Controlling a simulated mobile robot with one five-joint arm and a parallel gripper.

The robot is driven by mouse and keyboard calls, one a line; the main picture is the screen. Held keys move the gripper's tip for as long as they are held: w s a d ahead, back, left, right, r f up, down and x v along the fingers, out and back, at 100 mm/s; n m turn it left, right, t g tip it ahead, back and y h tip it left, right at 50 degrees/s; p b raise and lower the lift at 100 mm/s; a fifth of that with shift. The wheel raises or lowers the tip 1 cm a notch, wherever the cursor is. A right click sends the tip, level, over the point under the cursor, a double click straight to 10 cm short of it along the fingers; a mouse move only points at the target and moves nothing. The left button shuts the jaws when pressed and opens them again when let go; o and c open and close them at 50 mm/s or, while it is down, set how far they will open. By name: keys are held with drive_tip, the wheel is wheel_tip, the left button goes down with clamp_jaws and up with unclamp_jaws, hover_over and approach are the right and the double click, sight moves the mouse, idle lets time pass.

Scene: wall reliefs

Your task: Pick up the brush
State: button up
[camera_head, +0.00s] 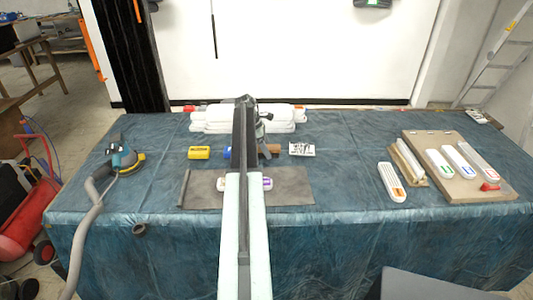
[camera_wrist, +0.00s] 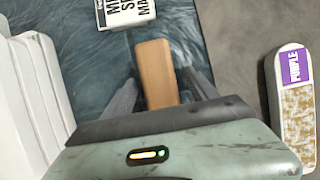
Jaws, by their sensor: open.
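A brown wooden block (camera_wrist: 157,73), which looks like the brush's handle, lies on the blue cloth in the wrist view. No bristles show. In the head view a brown piece (camera_head: 273,149) shows just right of my arm, partly hidden by it. My gripper (camera_wrist: 160,92) is open, with one dark finger on each side of the wooden block. I see gaps beside the block, and its near end is hidden behind my gripper's body. Whether the fingertips reach down to the cloth I cannot tell.
A white box with black lettering (camera_wrist: 126,12) lies just beyond the wooden block. A purple-labelled piece (camera_wrist: 293,85) lies on the grey mat at right. White stacked pieces (camera_wrist: 30,95) stand close at left. A yellow item (camera_head: 199,153) lies left of my arm.

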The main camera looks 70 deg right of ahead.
clamp_jaws()
idle(0.3)
